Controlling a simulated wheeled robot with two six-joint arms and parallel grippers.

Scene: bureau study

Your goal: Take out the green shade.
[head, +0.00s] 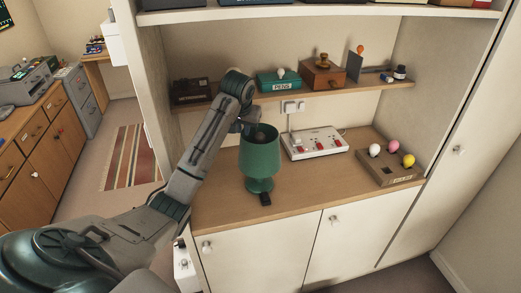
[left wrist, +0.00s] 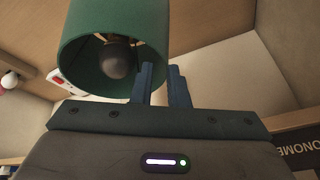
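The green shade (head: 260,155) is on the lamp, whose green base (head: 259,185) stands on the wooden counter. In the left wrist view the shade (left wrist: 85,60) fills the upper left, with its open mouth toward the camera and a dark bulb (left wrist: 115,58) inside. My left gripper (head: 246,124) is at the shade's upper rim, reaching down from above. Its fingers (left wrist: 163,82) are a little apart, with a narrow gap between them, close to the rim; whether they touch the wall I cannot tell. My right gripper is out of view.
A white switch panel (head: 315,143) stands right of the lamp, then a wooden holder (head: 390,178) with coloured bulbs. The shelf (head: 300,92) above carries boxes.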

